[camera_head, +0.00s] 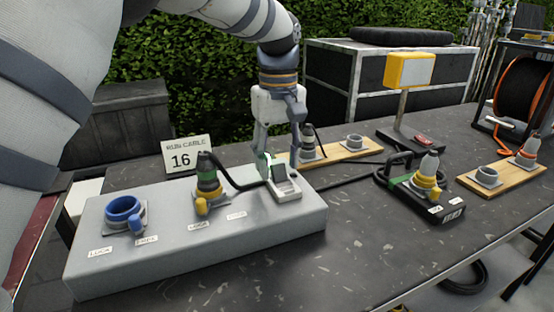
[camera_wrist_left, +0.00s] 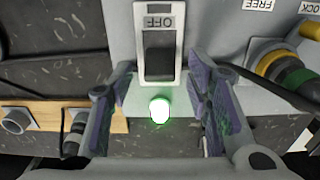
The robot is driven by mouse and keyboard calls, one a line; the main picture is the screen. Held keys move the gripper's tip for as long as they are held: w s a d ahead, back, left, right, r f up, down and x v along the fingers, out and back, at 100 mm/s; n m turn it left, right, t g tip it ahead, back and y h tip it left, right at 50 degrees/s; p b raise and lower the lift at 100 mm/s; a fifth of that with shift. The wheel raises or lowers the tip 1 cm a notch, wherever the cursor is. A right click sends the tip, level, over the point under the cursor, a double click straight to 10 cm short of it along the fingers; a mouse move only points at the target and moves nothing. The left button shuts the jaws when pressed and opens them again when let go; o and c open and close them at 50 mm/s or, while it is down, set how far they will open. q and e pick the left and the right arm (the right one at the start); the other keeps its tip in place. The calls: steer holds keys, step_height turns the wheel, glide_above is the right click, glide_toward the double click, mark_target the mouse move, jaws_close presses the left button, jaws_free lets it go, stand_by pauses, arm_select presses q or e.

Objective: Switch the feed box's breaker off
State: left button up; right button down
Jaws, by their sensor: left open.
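The grey feed box (camera_head: 190,250) lies on the dark table in the head view. Its breaker (camera_head: 285,183) is a pale housing at the box's right end. In the wrist view the breaker (camera_wrist_left: 158,50) shows a dark rocker beside an upside-down OFF label, and a lit green lamp (camera_wrist_left: 160,110). My left gripper (camera_head: 279,152) points down just above the breaker. Whether a finger touches the breaker cannot be told. My right gripper is out of view.
A blue socket (camera_head: 123,210) and a black cable plug with a yellow collar (camera_head: 208,182) sit on the box to the left. A sign (camera_head: 187,157) stands behind. A black unit (camera_head: 425,195) and wooden boards (camera_head: 505,180) lie to the right. The front tabletop is clear.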

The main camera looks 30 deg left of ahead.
arm_select(q)
steer(key=shift+f, duration=0.4)
steer(key=shift+c, duration=0.2)
